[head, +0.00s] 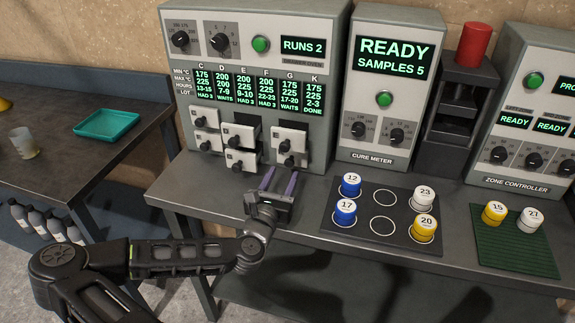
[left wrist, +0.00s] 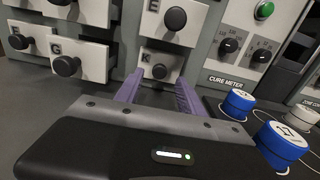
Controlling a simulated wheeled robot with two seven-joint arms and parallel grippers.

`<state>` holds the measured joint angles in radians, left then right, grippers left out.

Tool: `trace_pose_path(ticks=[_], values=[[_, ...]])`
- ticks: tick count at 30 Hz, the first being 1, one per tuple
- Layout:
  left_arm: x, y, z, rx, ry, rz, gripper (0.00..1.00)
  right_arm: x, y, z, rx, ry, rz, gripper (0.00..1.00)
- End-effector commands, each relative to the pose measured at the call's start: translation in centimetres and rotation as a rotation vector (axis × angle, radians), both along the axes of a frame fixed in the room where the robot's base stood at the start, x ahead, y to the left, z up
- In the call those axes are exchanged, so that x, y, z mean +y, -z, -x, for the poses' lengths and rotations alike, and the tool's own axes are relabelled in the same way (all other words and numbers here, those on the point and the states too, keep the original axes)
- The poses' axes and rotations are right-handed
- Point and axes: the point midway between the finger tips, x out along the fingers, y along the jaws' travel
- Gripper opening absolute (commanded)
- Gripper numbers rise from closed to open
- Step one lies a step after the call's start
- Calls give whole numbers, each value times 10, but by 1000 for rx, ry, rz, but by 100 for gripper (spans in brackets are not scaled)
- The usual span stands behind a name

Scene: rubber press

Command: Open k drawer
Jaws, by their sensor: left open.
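The K drawer (left wrist: 160,61) is a small white drawer with a black round knob, low on the oven cabinet, straight ahead in the left wrist view. In the head view it appears as the lower drawer of the right column (head: 290,158); how far out it stands is unclear. My left gripper (head: 280,181) is open and empty, in front of and below this drawer, near the table top. In the left wrist view its purple fingers (left wrist: 157,88) point toward the K knob, apart from it. My right gripper is not in view.
Other white drawers (head: 240,160) stand left of K, with the G drawer (left wrist: 80,58) jutting out nearby. A mat (head: 383,246) with several blue, white and yellow samples lies to the right. The cure meter (head: 378,100) stands beside the cabinet. A teal tray (head: 107,124) is on the left table.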

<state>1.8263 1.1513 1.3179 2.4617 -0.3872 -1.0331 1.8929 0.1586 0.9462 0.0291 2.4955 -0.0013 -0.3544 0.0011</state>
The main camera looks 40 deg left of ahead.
Motion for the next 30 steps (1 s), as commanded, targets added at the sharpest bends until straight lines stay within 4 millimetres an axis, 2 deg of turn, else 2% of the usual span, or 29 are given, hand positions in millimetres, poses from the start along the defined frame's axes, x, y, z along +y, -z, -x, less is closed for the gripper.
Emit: trace_pose_path(ticks=[3, 9, 20, 30], values=[[6, -1, -19, 0, 2, -2, 46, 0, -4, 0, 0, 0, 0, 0], [14, -1, -42, 0, 1, -1, 46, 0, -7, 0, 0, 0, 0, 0], [16, 0, -47, 1, 1, -1, 45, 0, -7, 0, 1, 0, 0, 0], [16, 0, -47, 0, 1, -1, 17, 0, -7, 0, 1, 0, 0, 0]])
